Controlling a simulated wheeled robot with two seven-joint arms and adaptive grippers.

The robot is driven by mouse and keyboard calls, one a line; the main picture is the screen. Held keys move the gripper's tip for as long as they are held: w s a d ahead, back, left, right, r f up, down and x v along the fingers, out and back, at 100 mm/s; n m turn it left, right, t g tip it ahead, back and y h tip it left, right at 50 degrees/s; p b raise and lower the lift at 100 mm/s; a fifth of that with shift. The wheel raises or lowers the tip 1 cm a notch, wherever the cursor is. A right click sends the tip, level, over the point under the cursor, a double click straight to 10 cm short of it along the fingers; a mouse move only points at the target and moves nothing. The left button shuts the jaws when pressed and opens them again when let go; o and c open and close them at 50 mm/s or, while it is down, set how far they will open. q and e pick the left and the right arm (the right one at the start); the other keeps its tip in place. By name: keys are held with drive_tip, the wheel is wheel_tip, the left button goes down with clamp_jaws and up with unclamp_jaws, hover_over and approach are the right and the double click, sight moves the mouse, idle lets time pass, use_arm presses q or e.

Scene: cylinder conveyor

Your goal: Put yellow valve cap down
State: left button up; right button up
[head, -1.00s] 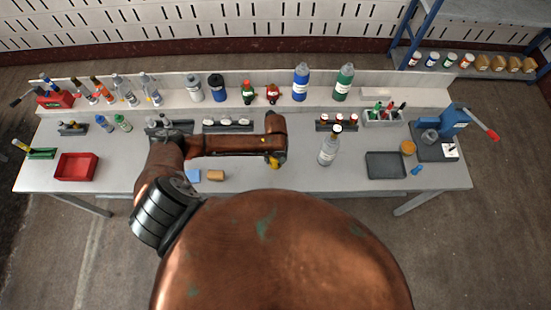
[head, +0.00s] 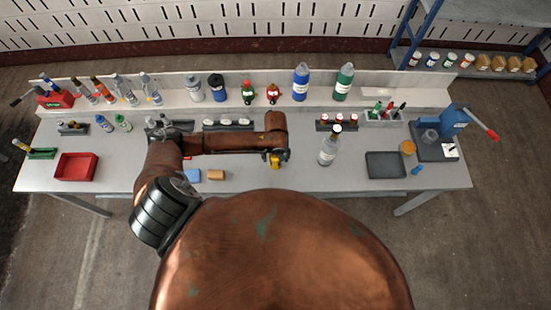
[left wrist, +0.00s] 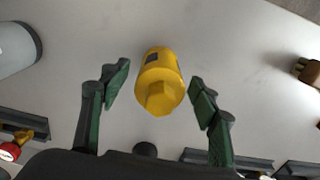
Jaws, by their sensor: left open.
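The yellow valve cap (head: 275,163) is on the grey workbench top (head: 300,181), near the middle and left of the clear bottle. In the left wrist view the cap (left wrist: 160,82) shows a hexagonal end and a dark patch on its side. My left gripper (head: 276,156) is over it and open. The two green-padded fingers (left wrist: 160,88) are on either side of the cap, with a visible gap on each side. My right gripper is in neither view.
The clear bottle (head: 329,150) stands right of my left gripper. A tan block (head: 216,175) and a blue block (head: 192,176) lie to the left. A dark tray (head: 386,166) is at the right, a red bin (head: 77,167) at the far left. Small racks line the back.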

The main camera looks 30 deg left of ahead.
use_arm(q)
wheel_tip(320, 180, up, 10)
drive_tip(key=shift+r, duration=0.1)
